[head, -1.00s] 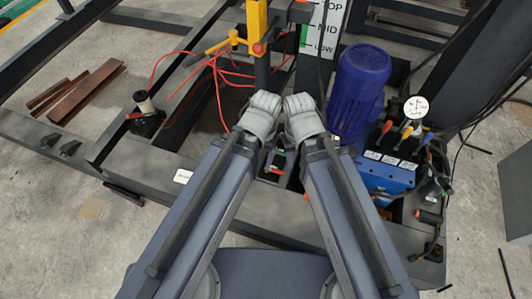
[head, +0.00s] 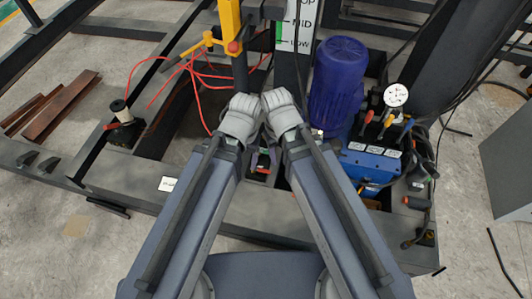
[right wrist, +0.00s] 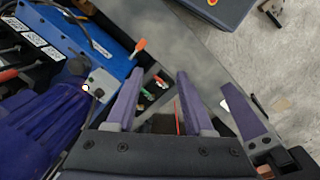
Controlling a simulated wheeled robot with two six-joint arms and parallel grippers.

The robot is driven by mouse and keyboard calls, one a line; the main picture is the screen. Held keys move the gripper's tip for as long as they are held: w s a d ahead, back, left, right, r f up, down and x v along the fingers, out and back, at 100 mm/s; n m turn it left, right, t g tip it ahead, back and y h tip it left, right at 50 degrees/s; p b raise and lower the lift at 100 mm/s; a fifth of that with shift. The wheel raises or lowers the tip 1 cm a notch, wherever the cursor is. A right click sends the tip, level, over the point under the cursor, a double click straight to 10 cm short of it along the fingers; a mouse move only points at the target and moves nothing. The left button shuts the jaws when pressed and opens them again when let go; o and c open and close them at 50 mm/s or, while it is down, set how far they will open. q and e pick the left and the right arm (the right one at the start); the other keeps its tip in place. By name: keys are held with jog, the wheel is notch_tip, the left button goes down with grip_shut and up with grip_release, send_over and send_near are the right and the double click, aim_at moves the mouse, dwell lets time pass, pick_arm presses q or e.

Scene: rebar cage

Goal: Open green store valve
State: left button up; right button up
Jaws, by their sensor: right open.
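A small green part (right wrist: 148,94), possibly the green store valve, shows between the fingers in the right wrist view, beside small red and white parts. Its shape and setting are too small to tell. My right gripper (right wrist: 159,73) is open, with its two purple fingers apart and nothing gripped between them. In the head view, the grey wrists of both my arms stand close together over the steel frame and hide most of the jaws. A purple finger-like part (right wrist: 246,112) at the right of the wrist view may belong to my left gripper; its jaw state is hidden.
A blue motor (head: 338,85) and a blue valve block (head: 370,165) with levers and a gauge (head: 396,95) stand right of my arms. A yellow post (head: 230,35) with red cords rises ahead. Dark steel beams (head: 235,205) surround the area.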

jog(key=w+a+f+n+b, duration=0.2)
jog(key=w+f+n+b, duration=0.3)
jog(key=w+f+b, duration=1.2)
jog(key=n+y+b, duration=0.1)
jog(key=n+b, duration=0.4)
jog(key=b, duration=1.4)
send_near(266, 152)
jog(key=d, duration=0.2)
pick_arm(q)
notch_tip(266, 152, down, 38)
jog(key=shift+r, duration=0.15)
pick_arm(e)
jog(key=shift+s+a+n, duration=0.1)
jog(key=shift+s+n, duration=0.15)
jog(key=shift+n, duration=0.05)
pick_arm(q)
notch_tip(266, 152, down, 8)
jog(key=b, duration=0.7)
jog(key=shift+w+b, duration=0.1)
jog(key=shift+b, duration=0.25)
pick_arm(e)
notch_tip(266, 152, down, 8)
jog(key=shift+r, duration=0.1)
pick_arm(q)
jog(key=shift+r, duration=0.1)
pick_arm(e)
grip_shut()
